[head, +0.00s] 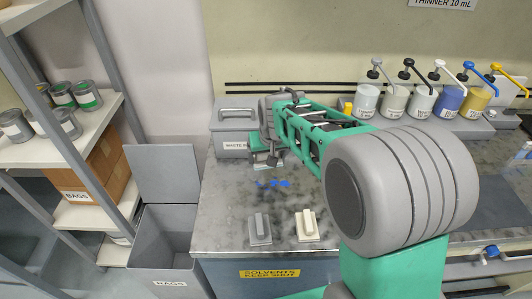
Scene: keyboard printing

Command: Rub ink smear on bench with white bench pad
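The blue ink smear (279,183) lies on the mottled grey bench top (215,225), left of my arm. The white bench pad (307,226), cream-white with a raised grip, sits near the bench's front edge. My gripper (268,165) is small in the head view, behind the smear and apart from the white pad. Its fingers are too small to tell whether they are open or shut. My arm hides part of the bench behind and to the right.
A grey pad (260,229) sits left of the white one. A grey waste box (233,140) stands at the back left. Several pump bottles (394,101) line the back right. An open grey bin (170,245) stands left of the bench, beside shelves with cans (85,97).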

